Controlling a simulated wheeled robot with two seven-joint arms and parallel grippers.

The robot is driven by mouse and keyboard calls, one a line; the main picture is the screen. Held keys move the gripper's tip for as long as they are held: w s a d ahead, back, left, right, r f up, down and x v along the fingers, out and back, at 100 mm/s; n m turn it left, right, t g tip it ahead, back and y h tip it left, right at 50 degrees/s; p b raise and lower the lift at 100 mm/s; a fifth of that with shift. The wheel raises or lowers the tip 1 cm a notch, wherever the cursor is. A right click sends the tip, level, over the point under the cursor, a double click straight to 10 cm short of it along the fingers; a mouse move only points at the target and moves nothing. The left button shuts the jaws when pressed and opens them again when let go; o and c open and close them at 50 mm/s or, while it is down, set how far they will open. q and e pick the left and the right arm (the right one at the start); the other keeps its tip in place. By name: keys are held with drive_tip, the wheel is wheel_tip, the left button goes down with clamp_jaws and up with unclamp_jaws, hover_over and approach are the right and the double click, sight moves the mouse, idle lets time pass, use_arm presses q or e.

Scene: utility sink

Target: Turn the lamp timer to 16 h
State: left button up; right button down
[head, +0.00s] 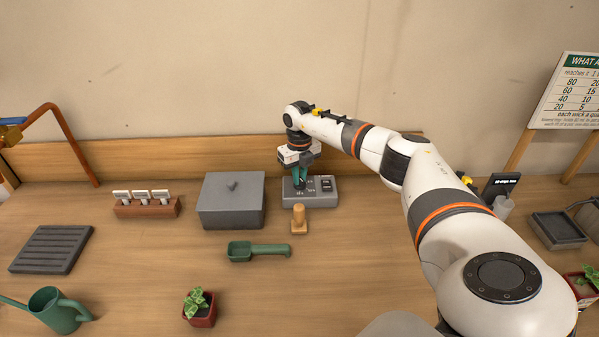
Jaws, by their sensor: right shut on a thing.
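The lamp timer appears to be the grey box (318,201) at the back of the bench, with dark switches on its right part. My right gripper (299,184) reaches down over the left part of this box. It is shut on what seems to be the timer knob, which the fingers mostly hide. The knob's pointer and the scale marks are too small or covered to read. My left gripper is out of view.
A potted plant (199,309) and watering can (57,309) stand nearer.

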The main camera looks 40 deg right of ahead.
sight(300, 178)
drive_tip(key=m+p, duration=0.1)
drive_tip(key=m, duration=0.4)
drive_tip(key=shift+w+r+m+p, duration=0.1)
drive_tip(key=shift+r+m+p, duration=0.05)
drive_tip(key=shift+m+p, duration=0.25)
idle(0.3)
drive_tip(key=c, duration=1.4)
unclamp_jaws()
wheel_tip(300, 178, up, 12)
drive_tip(key=b, duration=0.3)
